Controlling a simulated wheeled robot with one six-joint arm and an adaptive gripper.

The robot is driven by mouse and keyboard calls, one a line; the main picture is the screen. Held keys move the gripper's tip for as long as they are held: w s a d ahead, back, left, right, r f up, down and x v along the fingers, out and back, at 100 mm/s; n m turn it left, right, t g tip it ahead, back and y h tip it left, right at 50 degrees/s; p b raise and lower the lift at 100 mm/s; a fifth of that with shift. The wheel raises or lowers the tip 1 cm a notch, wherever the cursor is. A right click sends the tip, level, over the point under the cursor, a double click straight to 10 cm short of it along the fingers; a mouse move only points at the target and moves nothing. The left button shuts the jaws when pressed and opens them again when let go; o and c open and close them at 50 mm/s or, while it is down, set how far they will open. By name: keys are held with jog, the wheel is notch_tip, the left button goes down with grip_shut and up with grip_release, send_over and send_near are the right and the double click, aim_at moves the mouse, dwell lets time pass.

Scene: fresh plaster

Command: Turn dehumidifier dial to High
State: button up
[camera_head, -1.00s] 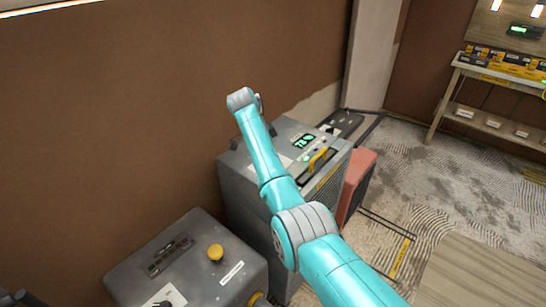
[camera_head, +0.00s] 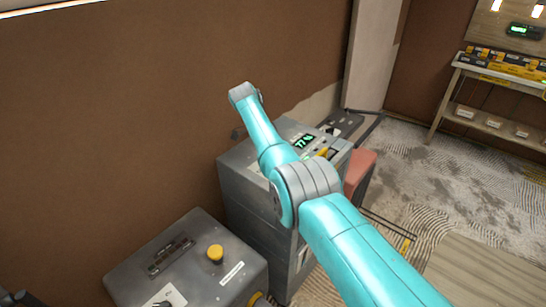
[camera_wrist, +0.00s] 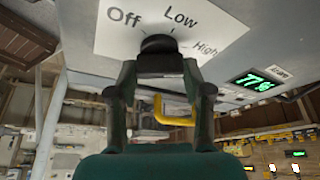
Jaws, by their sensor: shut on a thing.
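The dehumidifier (camera_head: 243,205) is a grey cabinet against the brown wall in the head view. Its top panel bears a green display (camera_head: 304,141), and my arm crosses in front of it. In the wrist view the black dial (camera_wrist: 158,43) sits on a white label (camera_wrist: 112,42) reading Off, Low and High. My gripper (camera_wrist: 160,68) is shut on the dial, one finger on each side. The dial's pointer is not clear, so I cannot tell its setting.
A grey box with a yellow button (camera_head: 215,253) stands at the front left. A red unit (camera_head: 359,166) is just right of the dehumidifier. A workbench (camera_head: 500,72) stands far right.

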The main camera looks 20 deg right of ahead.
dwell(0.3)
jog(key=o, duration=1.2)
jog(key=shift+c, duration=0.2)
notch_tip(320, 180, up, 10)
